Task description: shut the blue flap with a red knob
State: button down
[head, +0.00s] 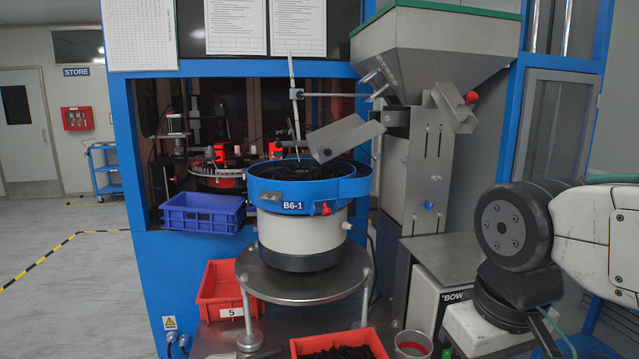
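A small red knob (326,209) sits on the front right of the blue rim of the bowl feeder (300,230), which is labelled B6-1. The blue piece behind the knob (345,194) curves along the bowl's right side; I cannot tell how far open the flap stands. Black parts lie inside the bowl. A grey chute (345,137) hangs over the bowl. My arm (515,230) shows at the lower right, apart from the bowl. My gripper is not in this view.
A steel hopper (435,50) stands behind, with another red knob (471,97) on its grey spout. A blue bin (203,226) and an empty red bin (231,312) are left of the bowl. A red bin of black parts (340,336) and a metal cup (413,350) are in front.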

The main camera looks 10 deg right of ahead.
aim_at(326, 206)
jog(key=u, duration=2.55)
jog(key=i, duration=1.15)
jog(key=z, duration=2.2)
